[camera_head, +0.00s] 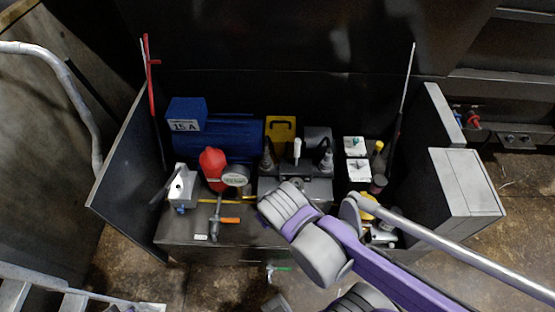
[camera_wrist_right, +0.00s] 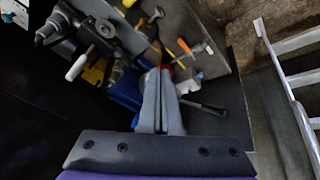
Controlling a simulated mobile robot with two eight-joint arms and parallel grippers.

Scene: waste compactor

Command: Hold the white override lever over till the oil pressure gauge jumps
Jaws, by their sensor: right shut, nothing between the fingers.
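The white override lever (camera_head: 297,147) stands upright on the dark valve block (camera_head: 296,187) in the middle of the compartment. In the right wrist view the white lever (camera_wrist_right: 76,67) is at the left, well apart from my fingers. A round pale-faced gauge (camera_head: 236,176), likely the oil pressure gauge, sits beside the red bulb-shaped part; its needle is too small to read. My right gripper (camera_wrist_right: 160,72) is shut and empty, its tips in front of red and blue parts. In the head view my right wrist hides its fingers. My left gripper is not in view.
A blue motor (camera_head: 225,142) and a yellow plate (camera_head: 281,132) stand at the back. The red bulb-shaped part (camera_head: 212,165), an orange-handled valve (camera_head: 230,220) and a grey-white box (camera_head: 181,186) crowd the left. Dark side panels (camera_head: 128,170) bound the compartment. White boxes (camera_head: 356,169) stand right of the block.

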